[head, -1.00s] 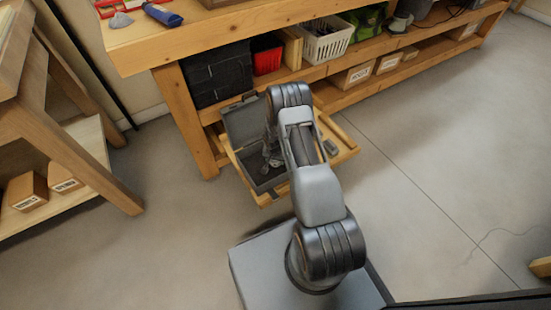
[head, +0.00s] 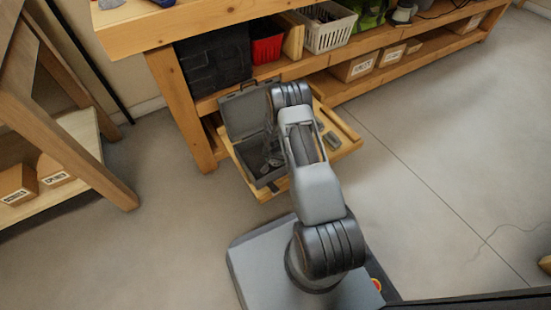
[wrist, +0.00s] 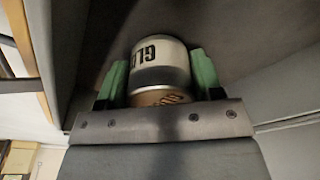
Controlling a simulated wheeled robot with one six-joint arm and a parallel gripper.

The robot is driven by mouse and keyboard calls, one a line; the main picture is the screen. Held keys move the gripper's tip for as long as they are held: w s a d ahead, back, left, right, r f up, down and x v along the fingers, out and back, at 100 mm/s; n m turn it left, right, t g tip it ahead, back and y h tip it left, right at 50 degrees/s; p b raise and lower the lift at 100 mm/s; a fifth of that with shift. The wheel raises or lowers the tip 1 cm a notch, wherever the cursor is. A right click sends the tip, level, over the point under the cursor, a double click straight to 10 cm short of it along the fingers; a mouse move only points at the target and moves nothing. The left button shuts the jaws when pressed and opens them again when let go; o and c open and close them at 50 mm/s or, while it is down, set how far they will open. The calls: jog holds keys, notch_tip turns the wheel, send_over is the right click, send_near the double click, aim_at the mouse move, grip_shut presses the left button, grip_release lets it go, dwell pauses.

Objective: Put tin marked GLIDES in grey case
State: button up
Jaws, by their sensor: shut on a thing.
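The tin marked GLIDES (wrist: 158,65) is a pale, round tin with dark letters, only partly readable as "GL" in the wrist view. My gripper (wrist: 157,78) is shut on it, with a green finger pressed to each side. Grey walls fill the wrist view around the tin. The grey case (head: 243,118) lies open in the pulled-out wooden drawer in the head view, its lid raised at the back. My gripper is over the case's interior, largely hidden by my arm. Whether the tin touches the case floor cannot be told.
The drawer (head: 346,147) juts out under the workbench (head: 130,38), with a small grey item (head: 332,140) on its right side. Black bins (head: 215,62), a red bin (head: 266,48) and a white basket (head: 327,28) stand on the shelf above.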

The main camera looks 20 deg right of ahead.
jog(key=shift+f+b, duration=0.35)
dwell(0.4)
jog(key=o, duration=1.1)
jog(key=shift+c, duration=0.2)
jog(key=shift+r, duration=0.1)
notch_tip(320, 180, up, 14)
jog(key=s+a+p, duration=0.1)
jog(key=p, duration=0.5)
jog(key=shift+s+a+f, duration=0.15)
jog(key=shift+s+f, duration=0.1)
jog(key=shift+s, duration=0.05)
